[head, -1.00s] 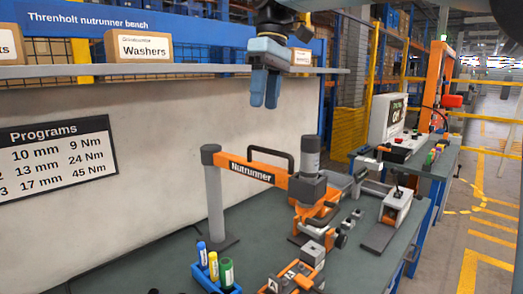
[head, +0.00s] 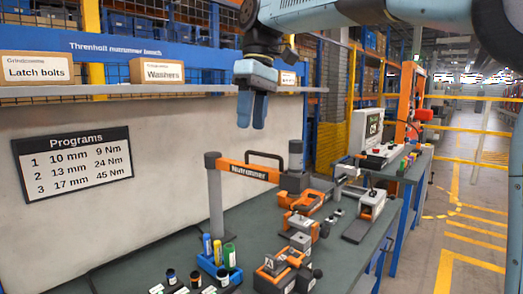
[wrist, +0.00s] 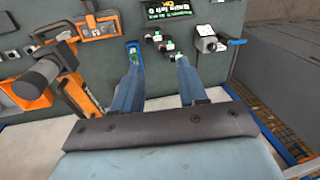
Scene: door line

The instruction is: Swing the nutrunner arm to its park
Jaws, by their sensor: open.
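The orange nutrunner arm (head: 248,171) reaches right from a grey upright post (head: 216,205) on the bench. It has a black loop handle on top and a dark grey cylindrical tool (head: 296,156) at its right end. In the wrist view, an orange part with a dark cylinder (wrist: 38,78), seemingly the nutrunner, shows at the left. My gripper (head: 251,124) hangs fingers down, above the nutrunner arm in the picture and apart from it. In the wrist view its two blue fingers are spread with nothing between them (wrist: 158,70). No marked park for the arm is clear.
Orange fixtures (head: 300,225) stand on the bench below the nutrunner. A blue tray (head: 222,274) with coloured cylinders is at the front. A shelf (head: 100,91) with boxes runs behind. A programs sign (head: 72,162) hangs on the back panel. A grey-orange device (head: 365,212) stands to the right.

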